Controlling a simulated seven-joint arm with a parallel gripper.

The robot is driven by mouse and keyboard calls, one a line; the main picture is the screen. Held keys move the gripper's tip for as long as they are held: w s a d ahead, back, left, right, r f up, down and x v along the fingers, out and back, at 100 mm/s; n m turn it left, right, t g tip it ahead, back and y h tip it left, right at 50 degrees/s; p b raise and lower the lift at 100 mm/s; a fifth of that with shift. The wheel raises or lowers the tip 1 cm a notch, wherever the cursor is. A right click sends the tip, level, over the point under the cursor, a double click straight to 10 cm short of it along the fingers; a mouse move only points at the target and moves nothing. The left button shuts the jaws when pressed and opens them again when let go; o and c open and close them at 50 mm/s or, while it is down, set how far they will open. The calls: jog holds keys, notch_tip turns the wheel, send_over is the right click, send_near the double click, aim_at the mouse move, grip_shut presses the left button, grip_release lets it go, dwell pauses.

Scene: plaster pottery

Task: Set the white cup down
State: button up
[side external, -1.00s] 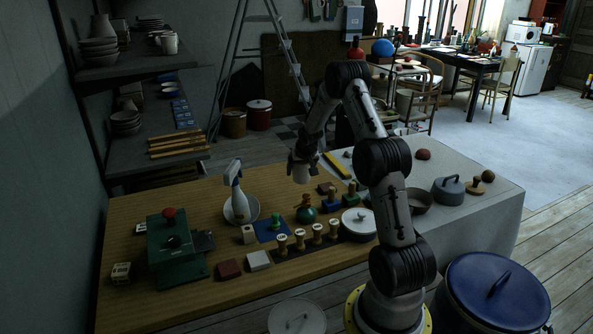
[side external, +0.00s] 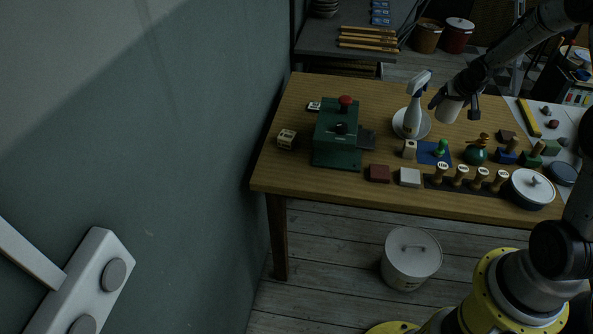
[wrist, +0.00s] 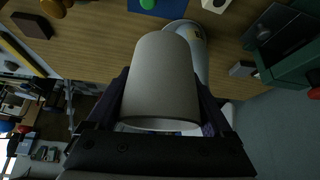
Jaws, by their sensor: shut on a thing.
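My gripper (side external: 455,100) is shut on the white cup (side external: 449,111), just right of the spray bottle (side external: 413,115) at the back of the wooden table. In the wrist view the cup (wrist: 160,82) fills the middle between the fingers, its side towards the camera. The wooden table top (wrist: 100,45) shows beyond it. The cup appears to be above the table; the gap beneath it is hard to judge.
A green machine (side external: 337,135) stands left. Bare wood shows between the machine and bowl.

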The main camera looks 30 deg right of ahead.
jog(key=w+a+n+y, duration=0.25)
jog(key=a+n, duration=0.35)
jog(key=a, duration=0.8)
jog(key=w+a+n+g+y, duration=0.15)
jog(key=a+n+y, duration=0.35)
jog(key=a, duration=0.9)
jog(key=w+a+n+t+y, duration=0.15)
jog(key=a+n, duration=0.55)
jog(key=a, duration=0.7)
jog(key=shift+g, duration=0.5)
jog(key=w+a+f, duration=0.1)
jog(key=w+f, duration=0.2)
jog(key=w, duration=0.1)
jog(key=w+a+f, duration=0.1)
jog(key=w+f, duration=0.3)
jog(key=w, duration=0.1)
jog(key=w+a+f, duration=0.1)
jog(key=w+f, duration=0.2)
jog(key=w, duration=0.2)
jog(key=shift+a+f, duration=0.25)
jog(key=shift+f, duration=1.65)
jog(key=shift+f, duration=0.1)
